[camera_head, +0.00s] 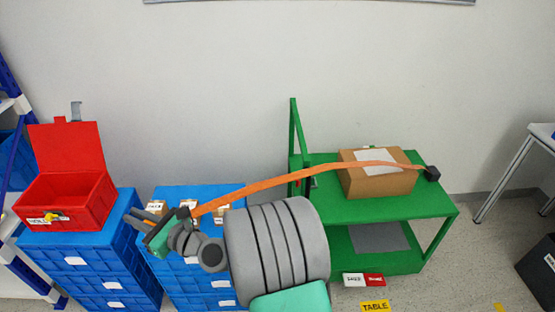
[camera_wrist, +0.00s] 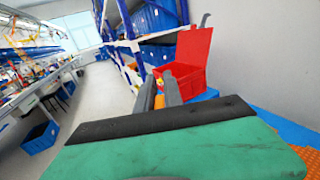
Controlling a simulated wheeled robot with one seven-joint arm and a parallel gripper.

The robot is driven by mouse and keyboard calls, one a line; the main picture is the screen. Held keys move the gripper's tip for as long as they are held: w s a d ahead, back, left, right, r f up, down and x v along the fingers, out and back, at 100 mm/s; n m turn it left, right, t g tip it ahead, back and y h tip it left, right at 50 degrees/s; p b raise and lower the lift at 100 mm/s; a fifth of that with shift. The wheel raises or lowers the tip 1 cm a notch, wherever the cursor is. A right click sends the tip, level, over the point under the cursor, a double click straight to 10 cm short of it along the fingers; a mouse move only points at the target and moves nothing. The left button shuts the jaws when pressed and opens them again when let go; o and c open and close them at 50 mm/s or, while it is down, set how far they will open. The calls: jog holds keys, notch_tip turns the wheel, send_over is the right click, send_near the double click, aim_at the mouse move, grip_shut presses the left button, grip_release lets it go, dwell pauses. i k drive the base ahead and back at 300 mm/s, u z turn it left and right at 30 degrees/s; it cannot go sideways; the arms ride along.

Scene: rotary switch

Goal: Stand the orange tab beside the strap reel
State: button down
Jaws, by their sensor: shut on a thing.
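An orange strap (camera_head: 285,177) runs from a small dark block, apparently the strap reel (camera_head: 433,173), on the right end of the green cart. It passes over a cardboard box to my wrist at the left. My gripper (camera_head: 147,217) points left above the blue drawer units. In the wrist view its grey fingers (camera_wrist: 162,92) are shut on a small orange piece (camera_wrist: 159,102), apparently the orange tab. Most of the tab is hidden by the fingers. The strap also shows at the lower right of the wrist view (camera_wrist: 307,158).
The cardboard box (camera_head: 380,182) stands on the green cart (camera_head: 425,205). A red box (camera_head: 75,210) with its lid up sits on a blue drawer unit (camera_head: 90,262) at the left. Another blue unit (camera_head: 210,284) with small labelled items on top stands below my gripper. A wall is behind.

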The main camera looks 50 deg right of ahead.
aim_at(442, 195)
jog(key=u, duration=1.45)
jog(key=k, duration=1.95)
jog(key=z, duration=2.4)
jog(key=i, duration=0.5)
